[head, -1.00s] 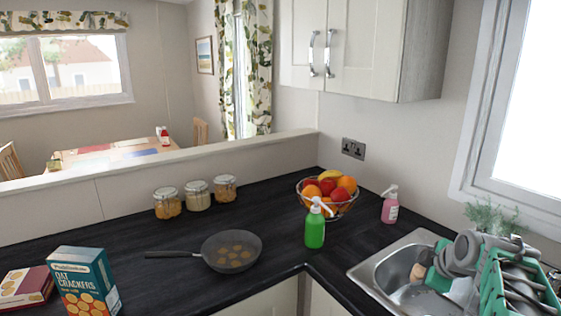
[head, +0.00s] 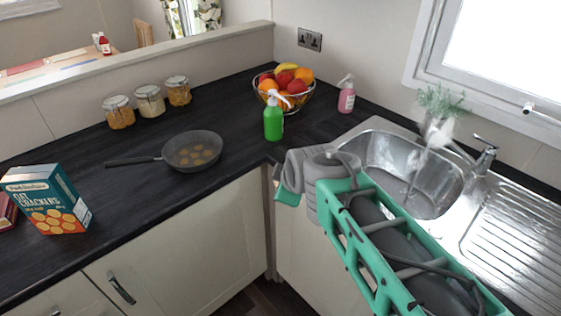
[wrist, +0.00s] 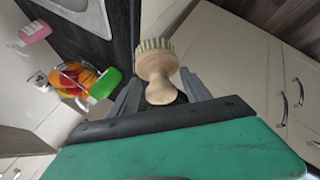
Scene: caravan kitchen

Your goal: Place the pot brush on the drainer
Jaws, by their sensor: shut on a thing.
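The pot brush (wrist: 156,62) has a round wooden head with pale bristles and a short knobbed handle. In the wrist view my gripper (wrist: 160,88) is shut on its handle, with a grey finger on each side. The brush is held in front of the cupboard fronts, beside the dark worktop edge. In the head view the brush and fingertips are hidden behind my arm; only the green hand (head: 288,197) shows near the worktop corner. The ribbed steel drainer (head: 525,228) lies right of the sink bowl (head: 385,155), apart from the gripper. Its visible surface is bare.
A tap (head: 485,150) and a plant (head: 440,100) stand behind the sink. A frying pan (head: 192,151) and cracker box (head: 45,200) are further left.

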